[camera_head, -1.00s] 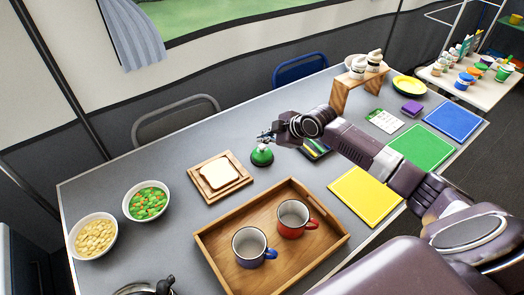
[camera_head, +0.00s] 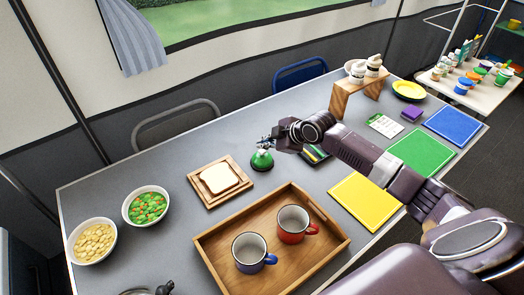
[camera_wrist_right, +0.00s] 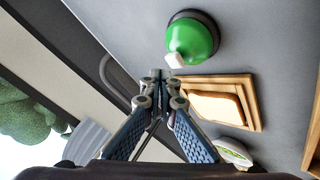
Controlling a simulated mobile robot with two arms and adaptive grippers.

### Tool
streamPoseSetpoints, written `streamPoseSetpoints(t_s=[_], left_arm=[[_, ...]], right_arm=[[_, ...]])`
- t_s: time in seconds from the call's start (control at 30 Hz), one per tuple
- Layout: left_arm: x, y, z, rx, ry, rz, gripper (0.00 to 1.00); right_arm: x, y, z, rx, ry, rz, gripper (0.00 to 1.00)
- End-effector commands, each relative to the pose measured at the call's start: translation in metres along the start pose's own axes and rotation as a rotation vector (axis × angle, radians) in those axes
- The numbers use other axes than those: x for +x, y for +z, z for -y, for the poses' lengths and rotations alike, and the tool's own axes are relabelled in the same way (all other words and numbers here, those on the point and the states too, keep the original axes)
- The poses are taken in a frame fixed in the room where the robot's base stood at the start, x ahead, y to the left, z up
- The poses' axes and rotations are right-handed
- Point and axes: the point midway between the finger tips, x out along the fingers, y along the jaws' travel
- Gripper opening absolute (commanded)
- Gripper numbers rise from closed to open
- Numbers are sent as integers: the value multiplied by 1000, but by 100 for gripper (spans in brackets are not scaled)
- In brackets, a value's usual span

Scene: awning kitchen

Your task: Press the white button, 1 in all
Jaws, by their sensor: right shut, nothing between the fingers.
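My right gripper (camera_head: 266,139) is just above the dome in the head view. In the right wrist view its fingertips (camera_wrist_right: 160,75) are together and empty, close beside the white button. I cannot tell whether they touch it. My left gripper is not in view.
A bread slice lies on a wooden board (camera_head: 208,202) near the dome. A wooden tray (camera_head: 222,225) with two mugs is in front. Two bowls (camera_head: 147,205) (camera_head: 93,240) stand left. Yellow (camera_head: 366,201), green (camera_head: 420,150) and blue (camera_head: 453,124) mats lie right.

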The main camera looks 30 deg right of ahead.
Motion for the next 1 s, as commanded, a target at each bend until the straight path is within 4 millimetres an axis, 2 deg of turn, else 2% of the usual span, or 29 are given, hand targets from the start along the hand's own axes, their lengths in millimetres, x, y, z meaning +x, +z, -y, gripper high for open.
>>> streamPoseSetpoints(t_s=[1.0], left_arm=[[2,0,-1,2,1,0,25]], right_arm=[[6,4,4,0,0,0,0]])
